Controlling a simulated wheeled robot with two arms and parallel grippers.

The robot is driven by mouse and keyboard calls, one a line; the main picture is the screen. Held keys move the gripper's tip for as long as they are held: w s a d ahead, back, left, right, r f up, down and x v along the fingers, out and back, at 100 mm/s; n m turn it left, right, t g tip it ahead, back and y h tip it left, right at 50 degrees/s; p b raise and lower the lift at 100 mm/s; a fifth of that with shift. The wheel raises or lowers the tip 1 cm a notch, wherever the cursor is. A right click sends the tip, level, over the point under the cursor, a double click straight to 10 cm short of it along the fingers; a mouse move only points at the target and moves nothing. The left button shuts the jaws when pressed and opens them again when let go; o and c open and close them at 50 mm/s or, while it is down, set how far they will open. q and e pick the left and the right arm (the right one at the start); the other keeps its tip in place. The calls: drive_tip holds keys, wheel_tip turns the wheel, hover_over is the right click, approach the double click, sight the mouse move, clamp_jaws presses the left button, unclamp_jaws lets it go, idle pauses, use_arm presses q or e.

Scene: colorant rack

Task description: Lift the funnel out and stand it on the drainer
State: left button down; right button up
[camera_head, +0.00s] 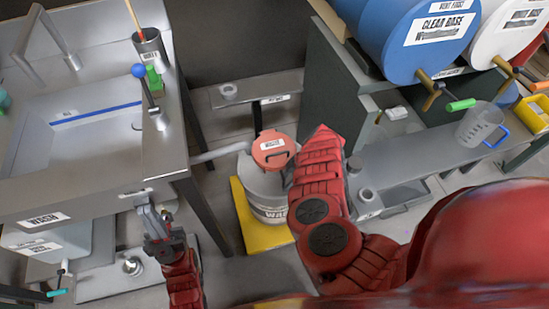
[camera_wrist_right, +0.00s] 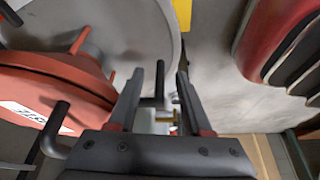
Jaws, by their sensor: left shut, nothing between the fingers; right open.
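The orange-red funnel (camera_head: 272,147), with a white label and a dark handle on top, sits on the grey waste drum (camera_head: 266,190). In the right wrist view the funnel (camera_wrist_right: 50,85) fills the left side. My right gripper (camera_wrist_right: 156,92) is open beside it; a dark bar shows between its fingers, but I cannot tell whether they touch it. My right arm hides this gripper in the head view. My left gripper (camera_head: 146,207) is shut and empty in front of the sink unit. The flat steel top (camera_head: 163,150) beside the basin may be the drainer.
The drum stands on a yellow base (camera_head: 252,222). The sink basin (camera_head: 85,125) is at left, with a blue-knobbed lever (camera_head: 138,71) and a grey cup (camera_head: 150,45) near its right edge. A cabinet with large drums (camera_head: 420,40) and a clear jug (camera_head: 478,124) are at right.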

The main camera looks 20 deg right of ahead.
drive_tip(key=x, duration=0.2)
drive_tip(key=shift+w+a+f+b, duration=0.1)
drive_tip(key=shift+f+b, duration=0.3)
clamp_jaws()
drive_tip(key=shift+r, duration=0.1)
idle(0.9)
